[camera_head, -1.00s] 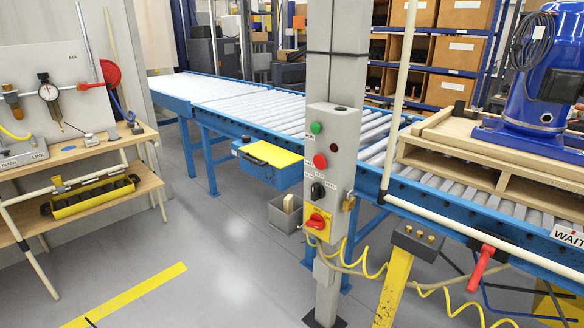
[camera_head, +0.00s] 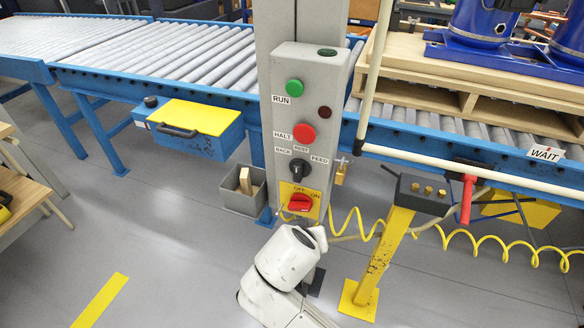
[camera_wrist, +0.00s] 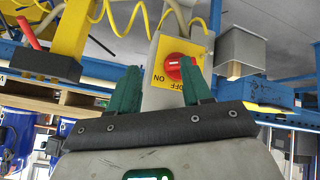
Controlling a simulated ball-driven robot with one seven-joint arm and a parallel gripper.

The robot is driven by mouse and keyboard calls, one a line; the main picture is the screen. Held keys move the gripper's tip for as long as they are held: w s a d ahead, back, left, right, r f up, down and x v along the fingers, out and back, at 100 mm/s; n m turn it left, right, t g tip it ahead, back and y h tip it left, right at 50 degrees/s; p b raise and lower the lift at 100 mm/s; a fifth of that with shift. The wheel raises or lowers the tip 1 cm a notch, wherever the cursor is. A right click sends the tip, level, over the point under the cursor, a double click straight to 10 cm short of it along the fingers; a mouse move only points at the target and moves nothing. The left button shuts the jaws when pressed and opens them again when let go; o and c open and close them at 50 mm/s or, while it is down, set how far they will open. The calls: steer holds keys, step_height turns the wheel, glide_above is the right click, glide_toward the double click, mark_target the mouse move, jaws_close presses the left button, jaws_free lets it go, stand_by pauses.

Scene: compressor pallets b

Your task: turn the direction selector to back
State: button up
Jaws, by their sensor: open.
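The direction selector (camera_head: 297,167) is a black knob on the grey control box (camera_head: 301,75), with labels BACK at left, REST above and FEED at right. It looks roughly upright, towards REST, but its mark is too small to be sure. The red ON/OFF switch (camera_head: 300,202) on a yellow plate sits just below. My gripper (camera_wrist: 160,85) is open, with two green fingers apart and nothing seen between them. The wrist view is upside down and shows the red switch (camera_wrist: 182,66) beyond the fingers; the selector is not visible there.
Green RUN (camera_head: 294,87) and red HALT (camera_head: 303,134) buttons sit above the selector. A padlock (camera_head: 341,173) hangs at the box's right side. A yellow stand (camera_head: 383,255) and coiled yellow cable (camera_head: 480,248) are at right. A grey bin (camera_head: 240,195) stands at left.

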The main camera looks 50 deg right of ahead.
mark_target(296, 168)
steer(key=w+r+m+t+h, duration=0.1)
steer(key=w+r+m+h, duration=0.6)
steer(key=r, duration=0.5)
steer(key=w+d+f, duration=0.1)
steer(key=d, duration=0.1)
steer(key=w+d+f+n+y+p, duration=0.1)
steer(key=d, duration=0.2)
steer(key=w+d+f+y, duration=0.1)
steer(key=w+d+f, duration=0.1)
steer(key=d, duration=0.1)
steer(key=shift+d+p, duration=0.2)
steer(key=shift+p, duration=0.1)
jaws_close()
